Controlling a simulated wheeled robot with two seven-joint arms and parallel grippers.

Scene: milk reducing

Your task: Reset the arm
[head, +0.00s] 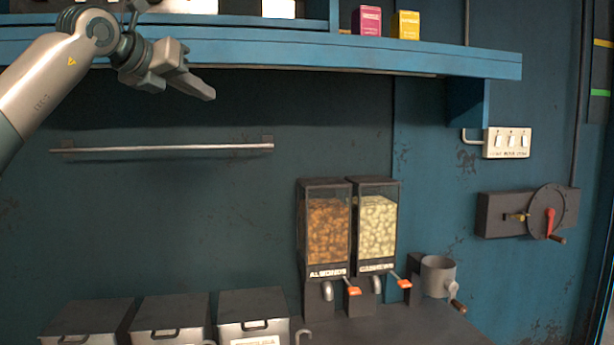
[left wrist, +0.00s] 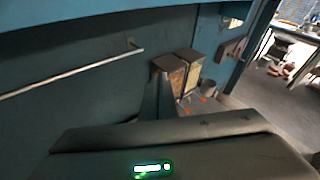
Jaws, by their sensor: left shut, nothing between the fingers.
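My left gripper (head: 201,88) is raised at the upper left of the head view, just in front of the blue shelf (head: 300,52). Its fingers are together and hold nothing. It points right and slightly down, well above the metal rail (head: 165,149). In the left wrist view the dark gripper body (left wrist: 165,145) fills the lower part, and the rail (left wrist: 75,72) runs across the left. My right arm and gripper are not in view.
Almond (head: 327,230) and cashew (head: 376,225) dispensers stand on the counter, beside a grey crank pot (head: 438,276). Several lidded metal bins (head: 170,312) line the lower left. A pink carton (head: 367,20) and yellow carton (head: 408,24) sit on the shelf. A red-crank wall box (head: 497,215) is at right.

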